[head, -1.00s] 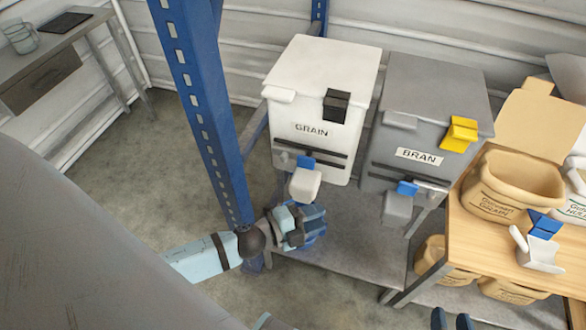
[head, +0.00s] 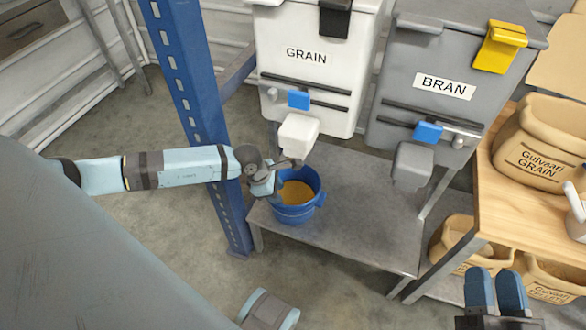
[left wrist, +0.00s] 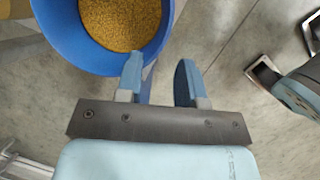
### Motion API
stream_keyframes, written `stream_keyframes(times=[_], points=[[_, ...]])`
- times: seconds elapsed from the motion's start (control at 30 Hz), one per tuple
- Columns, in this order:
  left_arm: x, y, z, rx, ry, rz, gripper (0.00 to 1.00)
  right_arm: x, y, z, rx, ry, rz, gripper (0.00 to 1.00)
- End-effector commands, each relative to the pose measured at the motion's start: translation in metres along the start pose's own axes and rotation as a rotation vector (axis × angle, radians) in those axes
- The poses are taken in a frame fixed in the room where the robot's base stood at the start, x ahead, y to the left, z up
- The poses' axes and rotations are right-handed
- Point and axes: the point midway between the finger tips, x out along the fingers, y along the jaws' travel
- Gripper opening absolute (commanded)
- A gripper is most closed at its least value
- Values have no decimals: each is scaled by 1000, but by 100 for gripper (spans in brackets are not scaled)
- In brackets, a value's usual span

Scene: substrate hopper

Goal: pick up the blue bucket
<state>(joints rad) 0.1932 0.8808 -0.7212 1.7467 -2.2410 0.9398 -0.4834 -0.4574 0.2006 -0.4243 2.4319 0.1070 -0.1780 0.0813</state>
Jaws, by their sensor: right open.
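The blue bucket (head: 295,213) stands upright on the grey low table under the white GRAIN hopper. It holds yellow-brown grain. My left gripper (head: 272,182) is at the bucket's left rim in the head view. In the left wrist view the bucket (left wrist: 62,38) fills the upper left. My left gripper (left wrist: 158,72) is open there, with its fingers apart and floor showing between them. One finger overlaps the bucket's edge; I cannot tell whether it touches. My right gripper (head: 495,288) is open and empty at the lower right, away from the bucket.
The white hopper's spout (head: 298,135) hangs just above the bucket. A blue post (head: 190,90) stands to the left, behind my left arm. The grey BRAN hopper (head: 450,65) and a wooden table (head: 510,205) with sacks are to the right. The grey table (head: 360,220) is clear right of the bucket.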

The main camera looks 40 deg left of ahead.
Motion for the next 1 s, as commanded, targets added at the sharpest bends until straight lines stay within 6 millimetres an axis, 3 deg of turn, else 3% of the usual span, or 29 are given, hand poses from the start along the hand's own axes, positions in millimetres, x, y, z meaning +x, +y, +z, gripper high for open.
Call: stream_keyframes(times=[0.03,0.13,0.4,0.7,1.0], points=[[15,0,0,-3,-2,-1,35,-1,2,10,1,-19,0,43],[33,-1,0,-3,-2,-1,35,-2,4,18,2,-50,-1,43],[55,-2,1,-2,-3,-2,35,-2,6,30,5,-94,-3,43],[97,-6,3,-5,-4,-2,35,-6,10,62,8,-199,-12,43],[102,-6,3,-3,-3,-1,35,-7,10,65,10,-220,-14,43]])
